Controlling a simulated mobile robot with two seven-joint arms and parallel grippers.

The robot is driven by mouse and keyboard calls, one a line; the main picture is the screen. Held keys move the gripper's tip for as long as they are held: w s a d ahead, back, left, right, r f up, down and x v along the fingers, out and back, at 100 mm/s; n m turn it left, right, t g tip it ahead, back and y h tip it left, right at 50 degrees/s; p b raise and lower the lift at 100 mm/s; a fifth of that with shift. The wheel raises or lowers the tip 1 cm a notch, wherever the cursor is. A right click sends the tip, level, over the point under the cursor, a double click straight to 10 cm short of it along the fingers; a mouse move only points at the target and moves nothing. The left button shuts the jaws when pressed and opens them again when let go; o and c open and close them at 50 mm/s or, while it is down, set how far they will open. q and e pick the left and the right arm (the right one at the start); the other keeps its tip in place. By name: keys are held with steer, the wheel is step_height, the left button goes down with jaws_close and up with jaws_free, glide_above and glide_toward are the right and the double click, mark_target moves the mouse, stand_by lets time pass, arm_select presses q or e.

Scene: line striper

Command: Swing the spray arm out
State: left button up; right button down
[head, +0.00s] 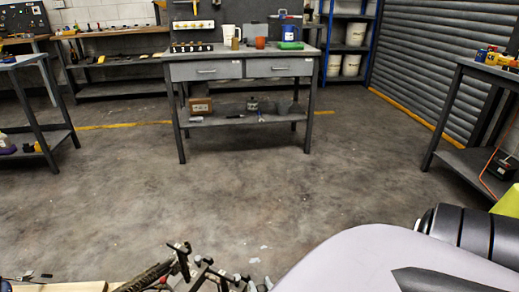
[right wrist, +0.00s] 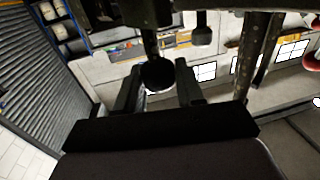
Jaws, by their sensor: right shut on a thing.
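The line striper (head: 182,262) shows only in part at the bottom edge of the head view, as dark rods and brackets with black ends. I cannot tell which rod is the spray arm there. In the right wrist view my right gripper (right wrist: 159,80) has its two dark fingers on either side of a black, round-ended knob (right wrist: 157,74) on a dark bar, and is shut on it. A second dark knob (right wrist: 201,32) hangs beside it, and a worn dark post (right wrist: 260,58) stands to the right. My left gripper is not in view.
A grey workbench (head: 243,130) with drawers stands ahead, and a side bench (head: 462,160) stands at the right by a roller shutter (head: 428,60). Another bench (head: 40,128) is at the left. The concrete floor (head: 240,195) between them is clear.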

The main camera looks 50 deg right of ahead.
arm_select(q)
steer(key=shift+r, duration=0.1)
arm_select(e)
steer(key=shift+s+a+f, duration=0.2)
steer(key=shift+s+a, duration=0.1)
steer(key=shift+s, duration=0.2)
steer(key=c, duration=0.9)
jaws_free()
steer(key=shift+c, duration=0.2)
steer(key=shift+o, duration=0.7)
steer(key=shift+d+r, duration=0.1)
steer(key=shift+w, duration=0.1)
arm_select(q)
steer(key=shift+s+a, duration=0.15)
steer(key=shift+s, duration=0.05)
